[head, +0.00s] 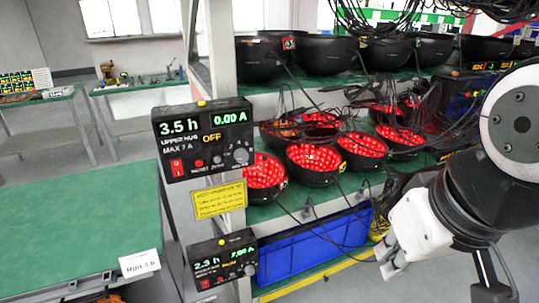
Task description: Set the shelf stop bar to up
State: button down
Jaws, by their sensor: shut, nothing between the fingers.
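The rack (222,55) fills the middle and right, with lamps on its shelves. I cannot pick out the shelf stop bar for certain. A thin yellow strip (318,276) runs low in front of the blue bin; I cannot tell whether it is the bar or a marking. My gripper (387,262) is at the lower right, in front of the rack, with its white fingers pointing down and left. It is shut and empty. My arm hides the rack's lower right part.
Red-lit bowl lamps (312,160) with loose cables fill the middle shelf. A blue bin (310,248) sits below. An upper control box (203,139), yellow notice (219,199) and lower control box (222,263) hang on the post. A green-topped table (75,225) stands left.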

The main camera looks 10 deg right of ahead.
aim_at(275, 295)
jog(key=z, duration=0.35)
jog(key=j+z, duration=0.1)
jog(key=j, duration=0.15)
jog(key=i+l, duration=0.2)
jog(key=l, duration=0.2)
jog(key=i+l, duration=0.15)
jog(key=l, duration=0.25)
jog(key=i+l, duration=0.2)
jog(key=l, duration=0.2)
jog(key=j+u, duration=0.1)
jog(key=u, duration=0.4)
jog(key=l+z, duration=0.1)
jog(key=z, duration=0.4)
